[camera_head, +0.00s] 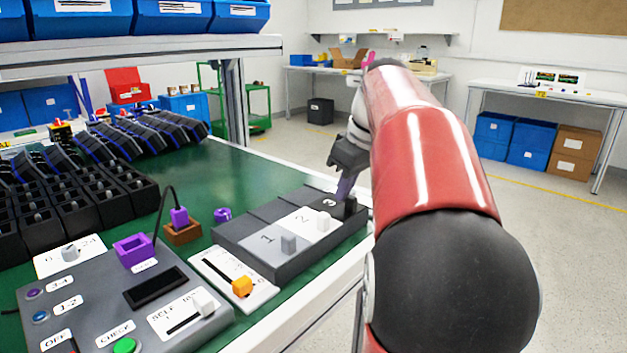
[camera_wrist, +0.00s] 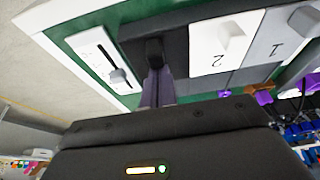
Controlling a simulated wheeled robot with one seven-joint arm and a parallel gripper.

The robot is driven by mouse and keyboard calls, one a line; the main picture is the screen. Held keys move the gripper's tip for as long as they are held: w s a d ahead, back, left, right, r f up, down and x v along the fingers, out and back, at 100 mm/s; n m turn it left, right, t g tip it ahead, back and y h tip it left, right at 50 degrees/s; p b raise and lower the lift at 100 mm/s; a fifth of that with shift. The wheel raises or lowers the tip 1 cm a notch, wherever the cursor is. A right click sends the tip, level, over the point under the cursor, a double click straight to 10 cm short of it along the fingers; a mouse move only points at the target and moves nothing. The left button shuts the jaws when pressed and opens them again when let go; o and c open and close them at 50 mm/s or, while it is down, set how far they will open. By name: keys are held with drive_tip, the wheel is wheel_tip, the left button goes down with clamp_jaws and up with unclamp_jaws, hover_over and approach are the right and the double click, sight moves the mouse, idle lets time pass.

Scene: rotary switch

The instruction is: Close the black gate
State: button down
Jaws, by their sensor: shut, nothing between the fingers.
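A dark grey box holds a row of gates: grey gate 1 (camera_head: 268,240), white gate 2 (camera_head: 302,219) and black gate 3 (camera_head: 329,203). The black gate's black knob (camera_head: 350,207) is at the right end of the row; it also shows in the wrist view (camera_wrist: 154,52). My gripper (camera_head: 345,188) is shut and empty, its purple fingertips pointing down over the black gate. In the wrist view the fingertips (camera_wrist: 157,75) are right beside the black knob; I cannot tell whether they touch it. My gripper body hides part of the black gate.
White knob (camera_head: 322,224) and grey knob (camera_head: 289,243) stand close by on the same box. A slider panel with an orange knob (camera_head: 242,287) lies to the left. Another white slider panel (camera_wrist: 103,65) shows beyond the black gate in the wrist view. The table edge is close.

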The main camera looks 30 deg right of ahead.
sight(324, 201)
drive_tip(key=shift+s+d+f, duration=0.1)
drive_tip(key=shift+s, duration=0.2)
drive_tip(key=w, duration=0.1)
drive_tip(key=w+a+p, duration=0.1)
drive_tip(key=w, duration=0.1)
drive_tip(key=shift+w+a+r+p, duration=0.2)
drive_tip(key=shift+w+a+p, duration=0.05)
drive_tip(key=shift+w+p, duration=0.1)
drive_tip(key=v, duration=0.9)
drive_tip(key=shift+r+p, duration=0.35)
drive_tip(key=shift+p, duration=0.05)
drive_tip(key=shift+d, duration=0.1)
